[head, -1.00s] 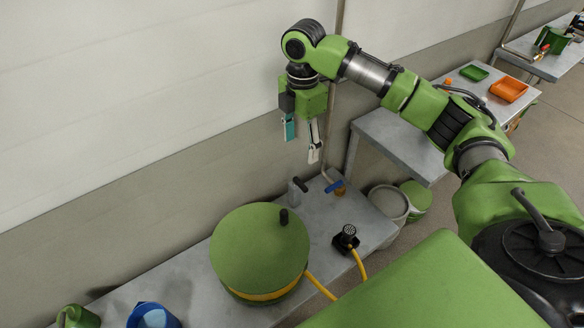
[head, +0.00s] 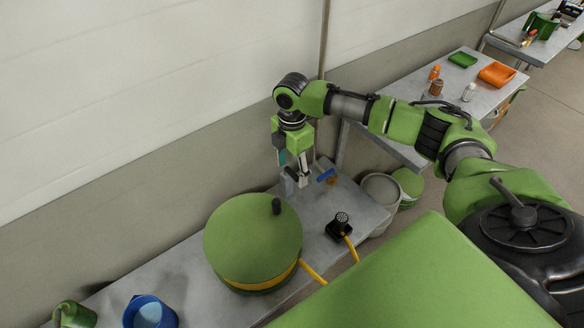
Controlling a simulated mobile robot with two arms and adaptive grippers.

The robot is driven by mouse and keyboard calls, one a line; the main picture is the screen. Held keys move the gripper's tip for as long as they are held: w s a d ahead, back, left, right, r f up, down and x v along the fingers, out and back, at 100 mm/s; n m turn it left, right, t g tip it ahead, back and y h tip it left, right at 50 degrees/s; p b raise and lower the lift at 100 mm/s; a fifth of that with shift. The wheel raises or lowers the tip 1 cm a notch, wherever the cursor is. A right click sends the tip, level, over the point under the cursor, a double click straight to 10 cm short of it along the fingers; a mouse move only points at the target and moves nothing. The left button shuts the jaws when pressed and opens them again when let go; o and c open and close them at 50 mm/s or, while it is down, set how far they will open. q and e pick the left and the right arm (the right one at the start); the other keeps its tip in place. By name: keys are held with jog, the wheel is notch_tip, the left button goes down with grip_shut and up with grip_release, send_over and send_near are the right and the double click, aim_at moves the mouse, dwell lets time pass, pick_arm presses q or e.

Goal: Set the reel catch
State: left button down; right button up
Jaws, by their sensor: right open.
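The green hose reel (head: 250,235) stands on the grey bench, with a dark knob on its top and yellow hose around its lower part. Behind it, near the wall, a small grey upright piece (head: 288,184) that looks like the reel catch is partly hidden by my gripper. My right gripper (head: 293,170) points down over this piece with its fingers apart. I cannot tell whether the fingers touch it. My left gripper is not in view.
A blue-handled valve (head: 326,175) is close to the right of my gripper. A black nozzle (head: 341,224) with yellow hose is in front. A blue bucket (head: 150,313) and green pot (head: 76,315) are at the lower left.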

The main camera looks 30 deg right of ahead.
jog(key=shift+c, duration=0.3)
jog(key=c, duration=1)
jog(key=shift+r+p, duration=0.15)
jog(key=shift+p, duration=0.3)
jog(key=shift+c, duration=0.2)
jog(key=shift+w+a+m+p, duration=0.4)
jog(key=shift+a+m+p, duration=0.1)
jog(key=shift+m+p, duration=2.4)
jog(key=shift+w+a+m+p, duration=0.35)
jog(key=shift+a+m+p, duration=0.1)
jog(key=shift+m+p, duration=2.45)
jog(key=shift+w+a+m+p, duration=0.4)
jog(key=shift+a+m+p, duration=0.1)
jog(key=shift+m+p, duration=2.35)
jog(key=shift+m, duration=0.45)
